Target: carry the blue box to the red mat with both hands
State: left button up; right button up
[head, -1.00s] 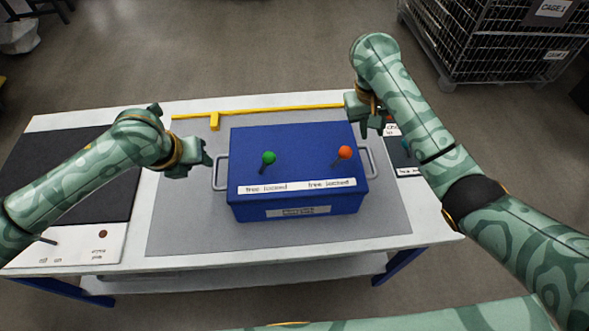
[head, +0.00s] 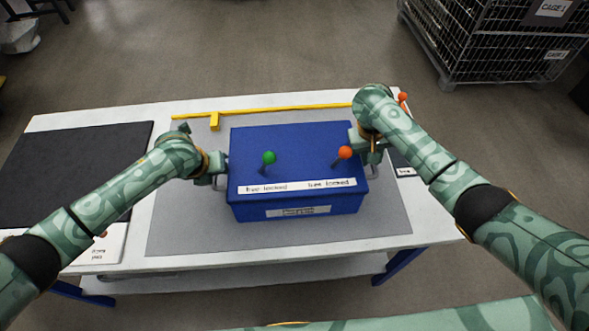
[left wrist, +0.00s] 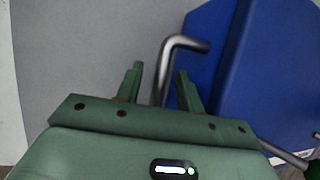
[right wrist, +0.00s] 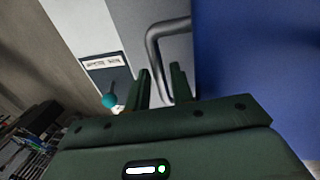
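The blue box (head: 300,145) sits level on a grey mat (head: 185,225) on the table. Its lid carries a green-knobbed lever (head: 268,158), an orange-knobbed lever (head: 344,153) and "free locked" labels. My left gripper (head: 219,170) is at the left handle; in the left wrist view its open fingers (left wrist: 160,72) stand either side of the metal handle (left wrist: 188,43). My right gripper (head: 366,150) is at the right side; in the right wrist view its fingers (right wrist: 161,70) are apart, with the right handle (right wrist: 153,45) between them. I see no red mat.
A black mat (head: 70,175) covers the table's left end. A yellow rail (head: 280,109) with a stop (head: 214,121) runs behind the box. A small labelled panel (right wrist: 105,70) lies to the right. A wire cage (head: 490,40) stands on the floor beyond.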

pick_arm(q)
jog(key=c, duration=0.7)
pick_arm(e)
grip_shut()
pick_arm(q)
grip_shut()
jog(key=shift+r, duration=0.1)
pick_arm(e)
jog(key=shift+w+r, duration=0.1)
